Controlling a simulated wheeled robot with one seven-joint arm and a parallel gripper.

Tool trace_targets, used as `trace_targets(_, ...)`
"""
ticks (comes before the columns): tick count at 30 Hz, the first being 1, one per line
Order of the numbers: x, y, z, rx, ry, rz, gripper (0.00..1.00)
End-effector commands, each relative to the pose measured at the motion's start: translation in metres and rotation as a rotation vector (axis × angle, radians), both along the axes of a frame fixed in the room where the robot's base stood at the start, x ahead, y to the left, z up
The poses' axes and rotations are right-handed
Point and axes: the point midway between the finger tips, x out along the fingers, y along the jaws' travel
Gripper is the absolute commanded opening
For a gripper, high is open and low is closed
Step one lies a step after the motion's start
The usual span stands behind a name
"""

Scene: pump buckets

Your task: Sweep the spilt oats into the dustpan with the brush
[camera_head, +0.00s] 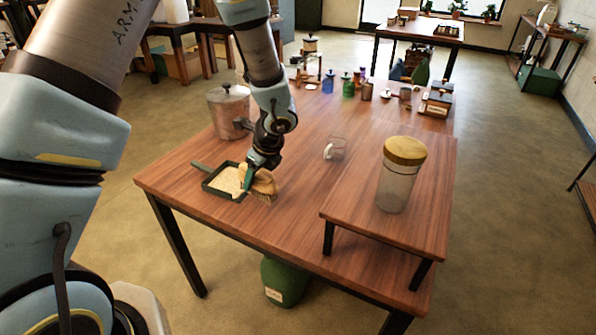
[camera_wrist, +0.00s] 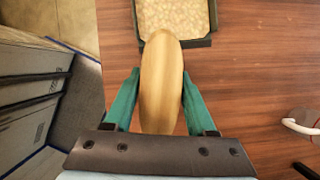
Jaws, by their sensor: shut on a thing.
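The wooden-backed brush (camera_head: 264,186) is held in my gripper (camera_head: 251,176), its bristles toward the tabletop. In the wrist view the green fingers of my gripper (camera_wrist: 160,78) are closed on both sides of the brush's oval wooden back (camera_wrist: 160,100). The dark green dustpan (camera_head: 206,184) lies on the table just left of the brush, its handle pointing away to the left. Pale oats (camera_head: 228,180) lie inside it, and they also show in the wrist view (camera_wrist: 172,15). The brush end overlaps the pan's near edge (camera_wrist: 200,42) in that view. I see no oats clearly on the bare wood; the brush hides some table.
A metal pot (camera_head: 228,110) stands behind the dustpan. A clear mug (camera_head: 337,150) stands right of my gripper. A raised wooden stand (camera_head: 350,212) holds a lidded jar (camera_head: 396,180). Several bottles and boxes stand at the table's far end. The table's middle is mostly clear.

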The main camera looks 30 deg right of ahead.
Motion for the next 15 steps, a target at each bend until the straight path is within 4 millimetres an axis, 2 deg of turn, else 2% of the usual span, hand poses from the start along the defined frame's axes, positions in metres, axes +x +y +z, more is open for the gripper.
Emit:
trace_targets(3, -0.001, -0.001, 0.014, -0.001, 0.0, 0.002, 0.0)
trace_targets(15, -0.004, -0.004, 0.041, 0.0, 0.0, 0.006, 0.0)
